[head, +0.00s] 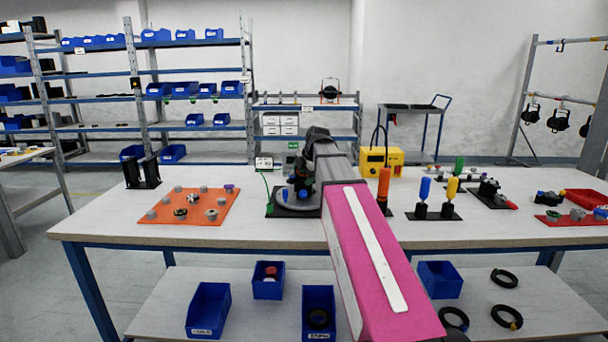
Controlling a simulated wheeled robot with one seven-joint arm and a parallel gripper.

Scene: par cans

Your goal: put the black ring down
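My arm reaches out over the white workbench (120,225), and its far end bends down over a dark mat (277,210). My gripper (300,181) seems to be the small dark shape at that end, just above a grey round part (294,200) on the mat. The fingers are too small and dark to tell whether they are open or shut. I cannot make out a black ring at the gripper. Black rings lie on the lower shelf (170,310) at right: one farther back (494,274), one nearer (497,316).
An orange mat (165,215) with several small parts lies left of the arm. A yellow box (372,160), an orange cylinder (384,182) and blue and yellow handled tools (424,190) stand to the right. The front left of the bench is clear.

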